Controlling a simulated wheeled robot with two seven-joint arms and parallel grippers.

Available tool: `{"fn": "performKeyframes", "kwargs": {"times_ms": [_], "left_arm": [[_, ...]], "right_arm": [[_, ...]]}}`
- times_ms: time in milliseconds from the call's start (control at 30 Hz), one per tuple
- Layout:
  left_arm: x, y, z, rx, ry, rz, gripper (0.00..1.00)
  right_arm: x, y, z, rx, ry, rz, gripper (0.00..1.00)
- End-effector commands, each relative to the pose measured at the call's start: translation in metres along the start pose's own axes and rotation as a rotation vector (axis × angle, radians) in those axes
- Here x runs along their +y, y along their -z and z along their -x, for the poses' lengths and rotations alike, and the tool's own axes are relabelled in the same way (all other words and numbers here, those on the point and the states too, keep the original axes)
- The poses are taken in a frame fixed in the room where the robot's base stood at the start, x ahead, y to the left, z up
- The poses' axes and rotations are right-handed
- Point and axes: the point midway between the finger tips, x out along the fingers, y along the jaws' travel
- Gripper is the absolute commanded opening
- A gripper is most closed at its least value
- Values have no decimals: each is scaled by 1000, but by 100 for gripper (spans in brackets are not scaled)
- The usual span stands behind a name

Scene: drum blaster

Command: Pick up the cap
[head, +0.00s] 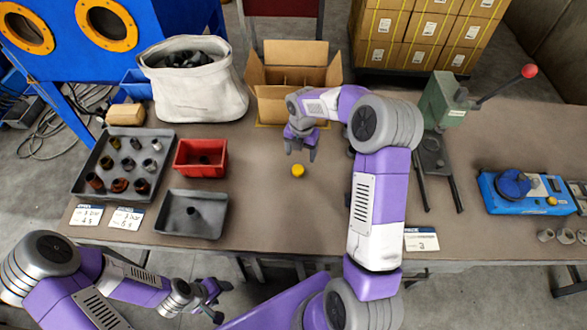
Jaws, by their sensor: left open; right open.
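A small yellow cap (298,171) lies on the brown table, near the middle. My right gripper (301,153) is above and close behind the cap, fingers pointing down, open and with nothing seen between its fingers. Whether a finger touches the cap cannot be told. My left gripper (213,301) is low at the left, in front of the table's front edge, open and empty.
A red bin (181,167), a grey tray (169,220) and a larger tray of metal parts (84,185) stand at the left. A cardboard box (333,72) and white sack (190,100) stand behind. A green press (437,101) is at the right.

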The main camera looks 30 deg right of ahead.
Motion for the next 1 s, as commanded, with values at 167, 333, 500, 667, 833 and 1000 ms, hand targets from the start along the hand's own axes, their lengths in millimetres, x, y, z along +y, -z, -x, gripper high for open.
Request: {"fn": "performKeyframes", "kwargs": {"times_ms": [167, 333, 500, 667, 833, 1000], "left_arm": [[-5, 1, -14, 2, 0, 0, 59], [-6, 1, -17, 1, 0, 0, 59], [-8, 2, -22, 2, 0, 0, 59], [-11, 2, -30, 2, 0, 0, 59], [-12, 2, -33, 2, 0, 0, 59], [-12, 2, -32, 2, 0, 0, 59]], "right_arm": [[0, 0, -18, 1, 0, 0, 73], [0, 1, -35, 2, 1, 0, 73], [1, 2, -49, 2, 1, 0, 73], [2, 5, -75, 2, 1, 0, 73], [2, 4, -89, 0, 0, 0, 73], [2, 4, -88, 0, -1, 0, 73]]}}
